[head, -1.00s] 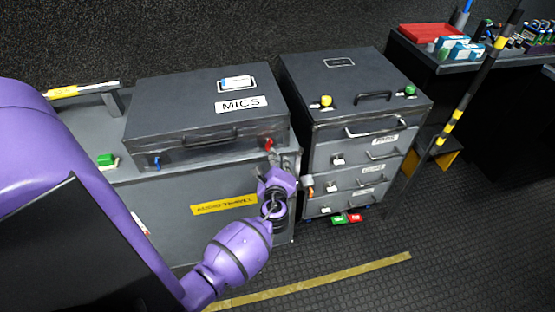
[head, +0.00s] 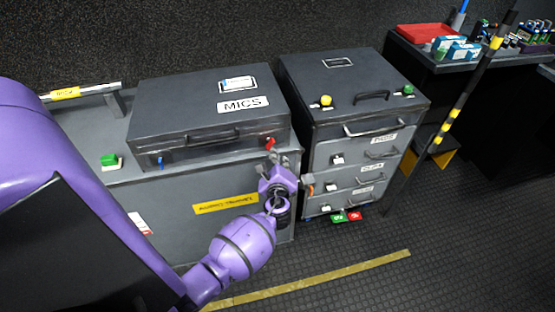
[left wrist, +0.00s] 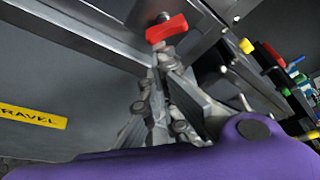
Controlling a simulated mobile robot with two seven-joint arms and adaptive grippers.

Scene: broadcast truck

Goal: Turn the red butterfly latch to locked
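The red butterfly latch (head: 269,143) is on the right of the front face of the dark MICS case (head: 170,110). In the left wrist view the red latch (left wrist: 167,29) sits just beyond the fingertips, its wing tilted. My left gripper (head: 282,158) is just below and right of the latch, apart from it as far as I see. In the left wrist view its fingers (left wrist: 159,68) come close together at the tips with nothing seen between them; their exact opening is unclear. A blue latch (head: 160,162) is at the case's left. My right gripper is not in view.
The case rests on a grey cabinet (head: 170,240) with a yellow label. A dark drawer unit (head: 300,75) with handles stands close to the right of my gripper. A striped pole (head: 450,127) stands farther right. The floor in front is open.

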